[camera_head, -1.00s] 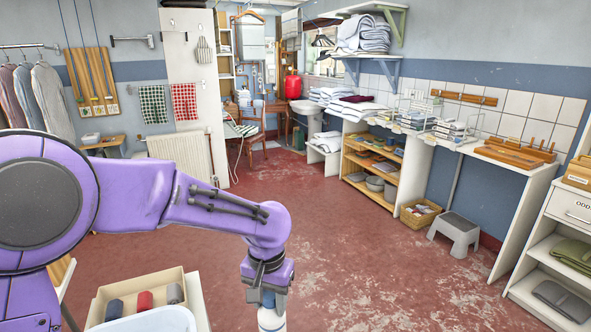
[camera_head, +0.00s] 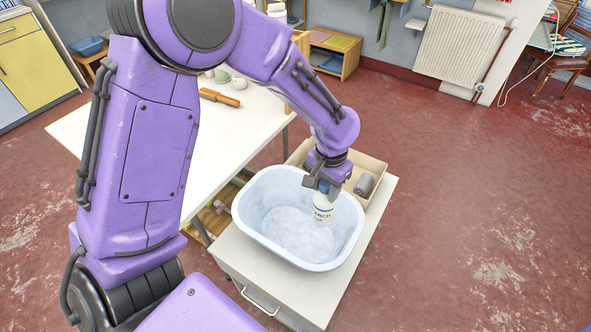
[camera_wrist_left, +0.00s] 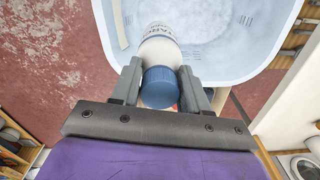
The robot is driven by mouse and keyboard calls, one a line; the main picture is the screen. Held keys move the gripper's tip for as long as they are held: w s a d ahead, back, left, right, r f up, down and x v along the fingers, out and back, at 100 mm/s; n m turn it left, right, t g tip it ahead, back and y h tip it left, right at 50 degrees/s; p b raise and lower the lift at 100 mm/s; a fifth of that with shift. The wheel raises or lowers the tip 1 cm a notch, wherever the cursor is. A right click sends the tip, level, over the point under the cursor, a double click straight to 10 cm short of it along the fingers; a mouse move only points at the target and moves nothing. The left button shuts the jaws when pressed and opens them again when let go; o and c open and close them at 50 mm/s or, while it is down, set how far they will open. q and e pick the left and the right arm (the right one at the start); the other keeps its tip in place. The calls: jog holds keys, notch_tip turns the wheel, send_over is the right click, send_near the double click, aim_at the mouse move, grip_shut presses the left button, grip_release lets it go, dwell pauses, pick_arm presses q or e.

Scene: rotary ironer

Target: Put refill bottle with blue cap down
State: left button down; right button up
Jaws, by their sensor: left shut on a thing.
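My left gripper (camera_head: 322,187) points down and is shut on the refill bottle (camera_head: 322,209), a white bottle with dark lettering. In the left wrist view the bottle's blue cap (camera_wrist_left: 160,88) sits between the two fingers, with the white body (camera_wrist_left: 160,50) beyond it. The bottle hangs over the right part of a pale blue-white tub (camera_head: 248,206). I cannot tell whether its base touches the tub's floor. My right gripper is not in view.
The tub stands on a cream cabinet (camera_head: 345,262) with a drawer handle. Behind the tub is a beige box (camera_head: 374,170) with a grey roll (camera_head: 364,185).

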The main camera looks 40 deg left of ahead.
aim_at(315, 218)
pick_arm(q)
jog(key=f, duration=0.2)
jog(key=s+a+f, duration=0.1)
jog(key=f, duration=0.4)
jog(key=shift+s+a+b, duration=0.2)
jog(key=shift+s+b, duration=0.1)
jog(key=shift+s, duration=0.1)
notch_tip(315, 218, down, 7)
jog(key=shift+w+r, duration=0.1)
jog(key=shift+w, duration=0.05)
jog(key=c, duration=0.5)
grip_release()
jog(key=shift+c, duration=0.2)
notch_tip(315, 218, up, 12)
jog(key=shift+d+r, duration=0.1)
